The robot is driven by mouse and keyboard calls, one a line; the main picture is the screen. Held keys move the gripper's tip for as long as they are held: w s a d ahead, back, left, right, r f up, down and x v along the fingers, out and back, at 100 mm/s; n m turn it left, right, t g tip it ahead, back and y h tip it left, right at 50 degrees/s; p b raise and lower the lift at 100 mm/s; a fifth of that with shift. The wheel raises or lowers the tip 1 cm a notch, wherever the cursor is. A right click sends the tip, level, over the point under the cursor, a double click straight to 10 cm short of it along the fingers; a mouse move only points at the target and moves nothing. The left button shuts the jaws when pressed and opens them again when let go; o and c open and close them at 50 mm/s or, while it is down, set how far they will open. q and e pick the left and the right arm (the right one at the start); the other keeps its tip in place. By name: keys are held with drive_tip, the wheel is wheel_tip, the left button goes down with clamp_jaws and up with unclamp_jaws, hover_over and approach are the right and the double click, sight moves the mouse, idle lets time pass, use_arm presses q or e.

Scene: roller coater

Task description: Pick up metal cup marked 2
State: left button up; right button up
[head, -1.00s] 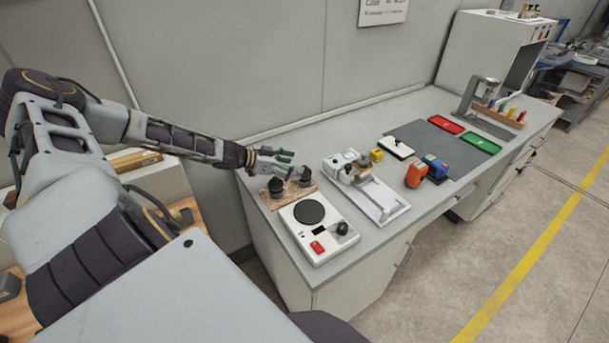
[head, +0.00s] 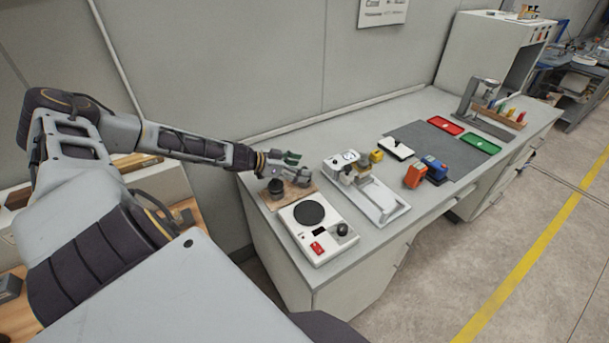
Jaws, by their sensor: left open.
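A wooden board (head: 268,203) lies at the near left end of the bench. A dark metal cup (head: 276,188) stands upright on its left part. A second dark cup stood on the board's right part in the earlier frame; my left gripper now covers that place, so I cannot make it out clearly. No number can be read on either cup. My left gripper (head: 303,171) is open, with its fingers over the board's right part, to the right of the visible cup. I cannot tell whether the fingers are around the second cup. My right gripper is not in view.
A white hot plate (head: 328,246) with a dark disc stands in front of the board. A white coater device (head: 384,204) is to its right. Orange (head: 415,175) and blue (head: 437,168) items lie farther along. The wall (head: 250,60) rises close behind the board.

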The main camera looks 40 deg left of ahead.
use_arm(q)
drive_tip(key=shift+x, duration=1.1)
clamp_jaws()
